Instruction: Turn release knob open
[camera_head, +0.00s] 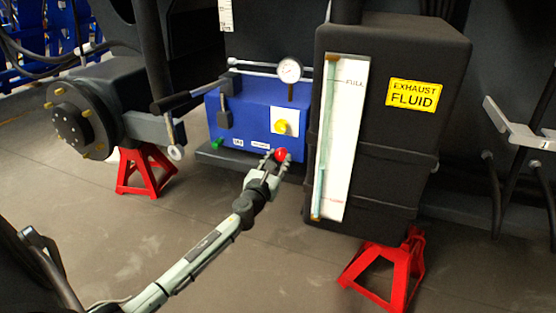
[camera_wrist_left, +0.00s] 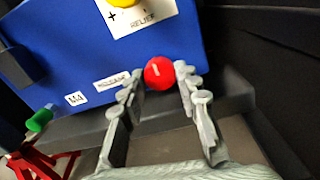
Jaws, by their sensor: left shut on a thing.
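The red round knob (camera_head: 281,154) is at the lower right of the blue box (camera_head: 244,108) in the head view. In the left wrist view the red knob (camera_wrist_left: 159,72) bears a short white mark and sits between the fingertips. My left gripper (camera_head: 276,158) is shut on the red knob, one finger on each side; it also shows in the left wrist view (camera_wrist_left: 158,80). A yellow knob (camera_head: 282,126) sits on a white plate on the box; in the left wrist view that plate reads "RELIEF". My right gripper is not in view.
A black tank (camera_head: 410,190) labelled "EXHAUST FLUID" with a white level gauge (camera_head: 340,130) stands close to the right. A round dial (camera_head: 289,70), a lever (camera_head: 190,95) and a green knob (camera_head: 217,143) are around the box. Red stands (camera_head: 147,172) rest on the floor.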

